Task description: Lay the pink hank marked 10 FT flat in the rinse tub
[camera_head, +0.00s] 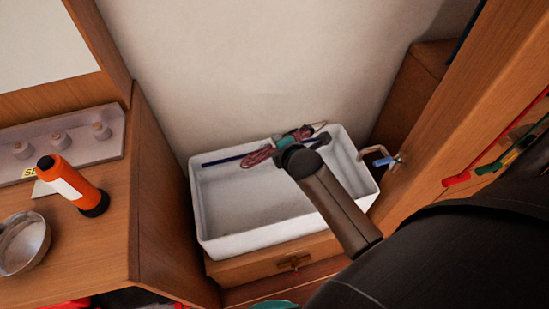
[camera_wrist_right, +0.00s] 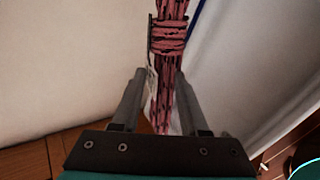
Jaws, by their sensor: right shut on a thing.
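The pink hank (camera_head: 259,156) is a bundle of pink cord with dark flecks, over the back part of the white rinse tub (camera_head: 222,245). My right gripper (camera_head: 297,137) is shut on the hank. In the right wrist view the hank (camera_wrist_right: 171,36) runs up between the fingers (camera_wrist_right: 161,88), with a wrapped band near the top of the picture. A pale tag edge (camera_wrist_right: 151,72) shows beside it; its marking is not readable. I cannot tell whether the hank touches the tub. My arm hides part of the tub's inside. My left gripper is not in view.
The wall is close behind. A wooden counter at left bears an orange bottle (camera_head: 72,187) and a metal bowl (camera_head: 23,243). Hooks with coloured items (camera_head: 490,167) are at right. The tub's visible floor is clear.

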